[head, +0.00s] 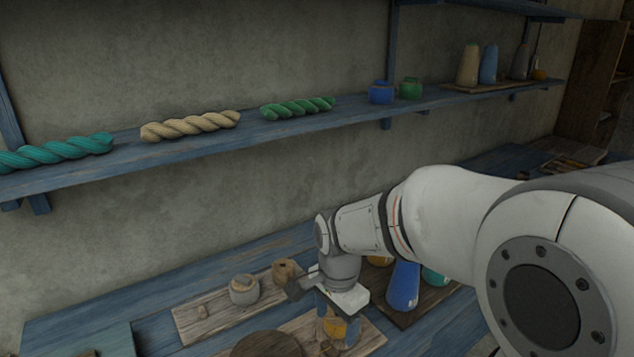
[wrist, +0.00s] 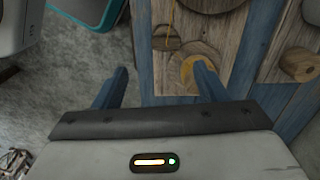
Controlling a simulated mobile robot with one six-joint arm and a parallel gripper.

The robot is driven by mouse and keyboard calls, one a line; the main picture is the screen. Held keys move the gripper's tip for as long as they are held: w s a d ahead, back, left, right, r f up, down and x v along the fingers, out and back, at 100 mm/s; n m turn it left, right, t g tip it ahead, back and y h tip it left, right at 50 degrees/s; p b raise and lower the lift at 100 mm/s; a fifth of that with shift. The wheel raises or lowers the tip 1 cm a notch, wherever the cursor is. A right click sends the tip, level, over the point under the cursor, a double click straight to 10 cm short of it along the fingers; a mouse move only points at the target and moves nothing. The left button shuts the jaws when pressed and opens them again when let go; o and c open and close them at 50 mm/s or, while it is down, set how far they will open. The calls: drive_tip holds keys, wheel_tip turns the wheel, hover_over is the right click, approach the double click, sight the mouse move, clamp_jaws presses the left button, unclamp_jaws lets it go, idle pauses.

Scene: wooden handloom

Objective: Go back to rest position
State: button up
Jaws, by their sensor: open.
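My gripper (head: 337,322) hangs low over the blue table in the head view, pointing down near a wooden board. In the wrist view its two blue fingers (wrist: 158,82) are spread apart with nothing between them. Behind them lie the grey floor and the table's edge. My white arm reaches in from the right of the head view and hides part of the table. No rest position is marked in either view.
A blue shelf (head: 228,139) on the wall holds yarn skeins, two small jars and cones. A blue cone (head: 403,286) stands right of my gripper. A teal-edged container (wrist: 97,12) shows in the wrist view.

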drive_tip(key=s+d+r+n+t+p, duration=0.1)
drive_tip(key=s+d+r+n+t, duration=0.1)
drive_tip(key=s+d+r+n, duration=0.4)
drive_tip(key=s+d+n, duration=0.4)
drive_tip(key=s+d, duration=0.1)
drive_tip(key=shift+s+p, duration=0.3)
drive_tip(key=shift+s, duration=0.05)
